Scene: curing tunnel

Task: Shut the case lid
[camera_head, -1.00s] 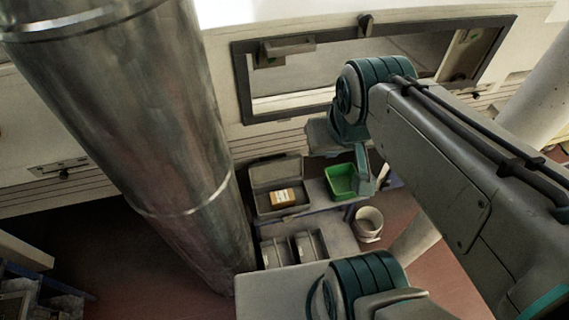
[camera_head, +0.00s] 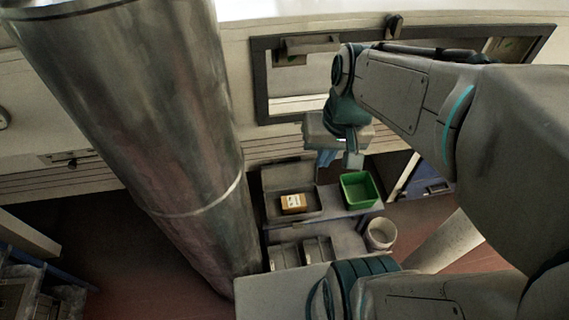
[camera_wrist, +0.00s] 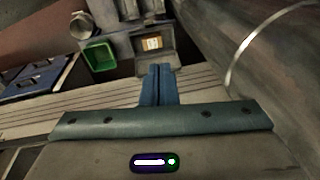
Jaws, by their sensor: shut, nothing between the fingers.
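The grey case (camera_head: 313,211) stands open on a bench, its lid (camera_head: 285,174) raised along the far, wall side. An orange-yellow box (camera_head: 293,203) lies inside. The case (camera_wrist: 141,33) and the box (camera_wrist: 151,43) also show in the wrist view, with the lid (camera_wrist: 168,63) on the near side. My gripper (camera_head: 327,157) hangs above and to the right of the lid in the head view, apart from the case as far as I can tell. In the wrist view the blue fingers (camera_wrist: 157,68) are together and empty, their tips overlapping the lid in the picture.
A green bin (camera_head: 360,190) stands right of the case, and a white bucket (camera_head: 380,234) is below it. Grey trays (camera_head: 286,256) sit in front. A thick metal duct (camera_head: 140,130) rises close on the left. The wall with a framed window (camera_head: 262,75) is behind.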

